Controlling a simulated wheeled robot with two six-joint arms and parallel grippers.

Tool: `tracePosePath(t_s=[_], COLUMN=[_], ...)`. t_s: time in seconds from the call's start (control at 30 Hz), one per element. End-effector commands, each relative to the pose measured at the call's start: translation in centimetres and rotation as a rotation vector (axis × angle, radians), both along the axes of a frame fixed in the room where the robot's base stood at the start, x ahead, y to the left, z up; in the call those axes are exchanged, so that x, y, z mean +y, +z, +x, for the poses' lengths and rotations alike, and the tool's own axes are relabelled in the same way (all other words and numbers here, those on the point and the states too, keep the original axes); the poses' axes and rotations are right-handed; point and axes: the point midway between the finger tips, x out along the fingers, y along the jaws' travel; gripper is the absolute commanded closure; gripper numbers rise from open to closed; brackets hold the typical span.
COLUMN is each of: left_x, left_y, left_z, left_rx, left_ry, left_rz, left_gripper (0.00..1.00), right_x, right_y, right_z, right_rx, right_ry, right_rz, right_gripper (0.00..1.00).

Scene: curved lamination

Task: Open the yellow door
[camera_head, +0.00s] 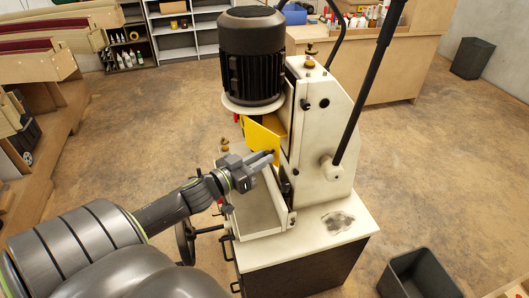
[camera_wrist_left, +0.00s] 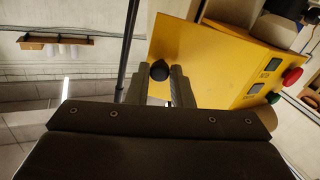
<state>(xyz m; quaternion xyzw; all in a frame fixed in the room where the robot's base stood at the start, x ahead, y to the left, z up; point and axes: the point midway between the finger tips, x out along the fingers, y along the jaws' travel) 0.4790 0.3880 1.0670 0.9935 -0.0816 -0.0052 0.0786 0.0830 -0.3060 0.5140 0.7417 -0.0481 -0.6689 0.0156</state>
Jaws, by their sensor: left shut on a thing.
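The yellow door (camera_head: 262,138) is a flat panel on the white machine, below the black motor. My left gripper (camera_head: 270,156) reaches in from the left at the panel's lower right edge. In the left wrist view, the yellow door (camera_wrist_left: 205,50) fills the upper middle, and a dark knob (camera_wrist_left: 160,70) sits between the fingertips of my left gripper (camera_wrist_left: 160,82). The gripper is shut on this knob. How far the door stands from the machine is hard to tell. My right gripper is not in view.
The black motor (camera_head: 252,55) overhangs the door. A long black lever (camera_head: 368,80) rises at the machine's right. A yellow control box with a red button (camera_wrist_left: 291,76) is beside the door. A dark bin (camera_head: 420,275) stands on the floor at the lower right.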

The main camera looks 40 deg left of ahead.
Motion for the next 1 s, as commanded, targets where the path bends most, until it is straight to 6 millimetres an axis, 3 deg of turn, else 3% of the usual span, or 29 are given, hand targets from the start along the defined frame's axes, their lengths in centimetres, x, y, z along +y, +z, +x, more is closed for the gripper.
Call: tracePosePath(t_s=[0.1, 0.4, 0.6, 1.0], left_x=[1.1, 3.1, 4.3, 5.6], left_y=[-0.1, -0.3, 0.1, 0.1], left_z=[-1.2, -3.6, -4.5, -5.1], left_rx=[0.012, 0.008, 0.008, 0.004], left_ry=[-0.102, -0.34, -0.347, -0.344], left_rz=[0.008, 0.005, -0.001, 0.001], left_gripper=[1.0, 1.0, 1.0, 1.0], right_x=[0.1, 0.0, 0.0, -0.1], right_y=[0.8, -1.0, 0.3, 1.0], right_z=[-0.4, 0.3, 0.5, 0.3], right_rx=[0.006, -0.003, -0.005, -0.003], right_ry=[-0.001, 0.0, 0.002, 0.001], right_rz=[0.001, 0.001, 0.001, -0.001], right_gripper=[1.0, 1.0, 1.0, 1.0])
